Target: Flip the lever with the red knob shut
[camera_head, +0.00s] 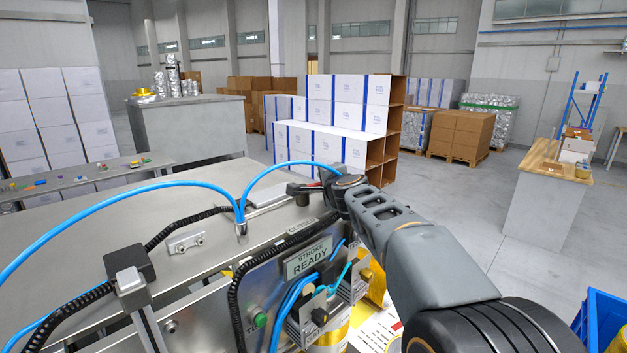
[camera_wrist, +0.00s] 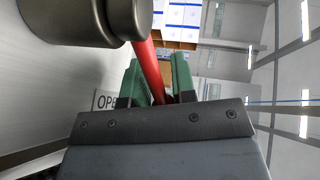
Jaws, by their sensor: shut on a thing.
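The red part of the lever (camera_wrist: 149,68) shows as a slanted red bar in the wrist view. My gripper (camera_wrist: 153,78) has its two green fingers on either side of it and is shut on it. A dark metal cylinder (camera_wrist: 85,20) at the upper left of the wrist view covers part of the red piece. In the head view my gripper (camera_head: 325,187) is small and far off, low over the metal machine top (camera_head: 215,200). The red knob cannot be made out clearly there.
A plate reading "OPE..." (camera_wrist: 103,99) is partly hidden in the wrist view. A "CLOSE..." label (camera_head: 302,226) and a "STROKE READY" sign (camera_head: 309,259) are on the machine. Blue hoses (camera_head: 120,197) arch over it. White boxes (camera_head: 335,118) stand beyond.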

